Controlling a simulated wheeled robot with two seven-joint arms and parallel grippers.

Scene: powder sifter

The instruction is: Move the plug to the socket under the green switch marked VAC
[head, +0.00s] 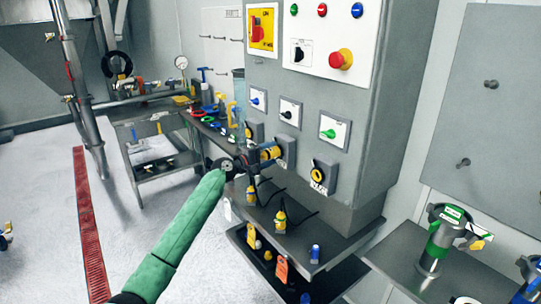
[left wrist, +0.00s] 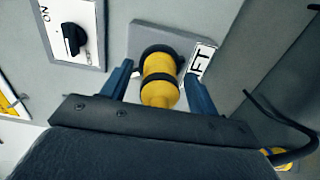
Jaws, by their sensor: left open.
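A yellow plug (head: 270,153) with a dark collar sits in the middle socket (head: 288,146), under the black switch (head: 290,112). In the left wrist view the plug (left wrist: 160,80) stands in its socket by a label partly reading "FT". My left gripper (left wrist: 155,85) is open, with its blue fingers on either side of the plug; contact is not clear. In the head view my left gripper (head: 248,160) is at the plug's outer end. The green switch (head: 334,131) is on the right, with an empty-looking yellow-ringed socket (head: 322,176) below it; its label is too small to read surely.
Two yellow plugs (head: 251,195) with black cables stand on the shelf (head: 315,262) below the panel. A red emergency button (head: 341,59) is above.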

